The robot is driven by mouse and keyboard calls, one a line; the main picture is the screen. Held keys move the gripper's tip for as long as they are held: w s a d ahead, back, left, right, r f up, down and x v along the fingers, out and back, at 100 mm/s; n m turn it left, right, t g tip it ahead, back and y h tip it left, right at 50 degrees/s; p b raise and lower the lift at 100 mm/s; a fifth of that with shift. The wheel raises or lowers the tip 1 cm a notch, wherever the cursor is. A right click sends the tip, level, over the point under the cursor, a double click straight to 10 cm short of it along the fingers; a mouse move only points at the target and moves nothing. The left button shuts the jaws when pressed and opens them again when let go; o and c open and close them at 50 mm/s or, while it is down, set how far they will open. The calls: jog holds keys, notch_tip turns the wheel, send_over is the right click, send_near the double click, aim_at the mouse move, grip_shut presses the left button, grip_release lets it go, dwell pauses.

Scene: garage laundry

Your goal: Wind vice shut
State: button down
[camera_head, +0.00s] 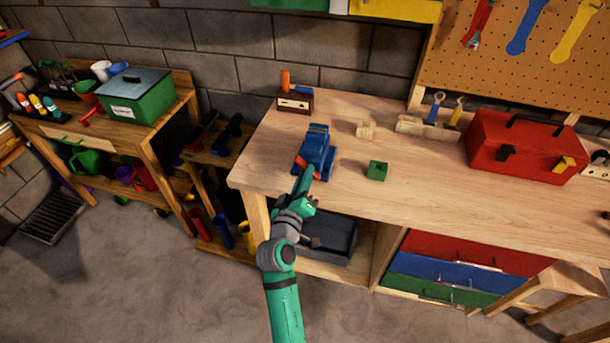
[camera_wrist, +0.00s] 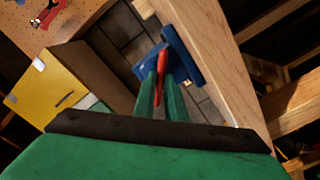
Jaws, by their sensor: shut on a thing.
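The blue vice (camera_head: 317,143) stands on the wooden workbench near its left front corner. Its red handle (camera_head: 300,161) is at the front end, facing me. My gripper (camera_head: 304,180) is at the front of the vice and shut on the red handle. In the wrist view the handle (camera_wrist: 162,62) runs between the two green fingers (camera_wrist: 160,92), with the blue vice (camera_wrist: 182,62) just beyond. My fingers hide part of the handle. I cannot tell how wide the gap between the vice jaws is.
On the workbench (camera_head: 420,205) are a green block (camera_head: 377,171), a wooden block (camera_head: 366,129) and a red toolbox (camera_head: 520,147). A dark bin (camera_head: 330,238) sits below the bench, near my arm. The floor in front is clear.

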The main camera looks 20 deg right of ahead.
jog(key=m, duration=0.3)
jog(key=shift+a+f+m, duration=0.15)
jog(key=shift+a+m, duration=0.05)
jog(key=shift+m, duration=0.2)
jog(key=m, duration=0.2)
jog(key=shift+m, duration=0.3)
jog(key=m, duration=0.4)
jog(key=shift+m, duration=1.1)
jog(key=shift+w, duration=0.1)
jog(key=c, duration=1.8)
grip_release()
jog(key=shift+s, duration=0.25)
jog(key=v, duration=1)
jog(key=shift+s+a, duration=0.2)
jog(key=shift+a, duration=0.05)
